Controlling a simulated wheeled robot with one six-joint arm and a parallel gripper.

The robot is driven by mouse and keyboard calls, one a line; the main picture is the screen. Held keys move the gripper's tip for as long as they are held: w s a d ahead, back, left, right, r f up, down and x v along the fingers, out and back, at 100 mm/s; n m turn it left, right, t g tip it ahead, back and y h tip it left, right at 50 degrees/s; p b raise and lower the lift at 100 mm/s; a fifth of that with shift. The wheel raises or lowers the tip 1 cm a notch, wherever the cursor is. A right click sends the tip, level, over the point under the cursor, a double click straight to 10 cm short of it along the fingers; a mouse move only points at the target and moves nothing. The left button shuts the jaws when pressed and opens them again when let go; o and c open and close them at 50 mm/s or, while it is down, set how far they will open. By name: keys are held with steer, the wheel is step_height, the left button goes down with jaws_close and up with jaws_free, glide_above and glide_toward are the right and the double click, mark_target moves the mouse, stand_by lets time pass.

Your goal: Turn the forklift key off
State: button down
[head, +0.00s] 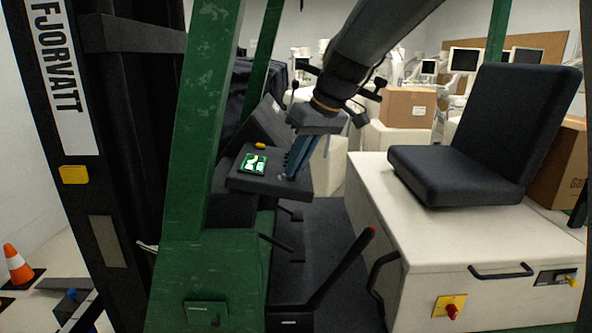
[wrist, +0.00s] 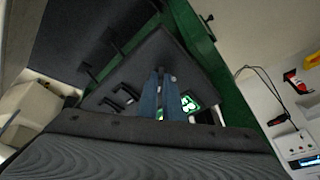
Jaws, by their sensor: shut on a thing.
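The forklift's dark dashboard (head: 240,183) stands behind the green mast post, with a lit green-and-white display (head: 254,163) on it. My gripper (head: 289,174) reaches down from above to the dashboard's right part, its blue fingers close together. In the wrist view, my gripper (wrist: 163,74) has its fingertips at the dark panel (wrist: 190,60), with the display (wrist: 190,103) just to their right. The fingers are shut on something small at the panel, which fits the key. The key itself is mostly hidden by the fingertips, so its turn angle cannot be told.
A yellow knob (head: 260,146) sits on the dashboard behind the display. The green post (head: 200,130) stands left.

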steer(key=n+b, duration=0.2)
steer(key=n+g+y+b, duration=0.1)
steer(key=n+b, duration=0.2)
steer(key=shift+w+d+f+n, duration=0.1)
steer(key=shift+w+n, duration=0.1)
steer(key=shift+n, duration=0.1)
steer(key=shift+n+g+b, duration=0.8)
steer(key=shift+n+b, duration=0.45)
steer(key=shift+n, duration=1.05)
steer(key=c, duration=1.9)
jaws_free()
steer(key=shift+r, duration=0.2)
steer(key=b+v, duration=0.1)
steer(key=v, duration=0.6)
steer(key=shift+d+r, duration=0.25)
steer(key=shift+r, duration=0.05)
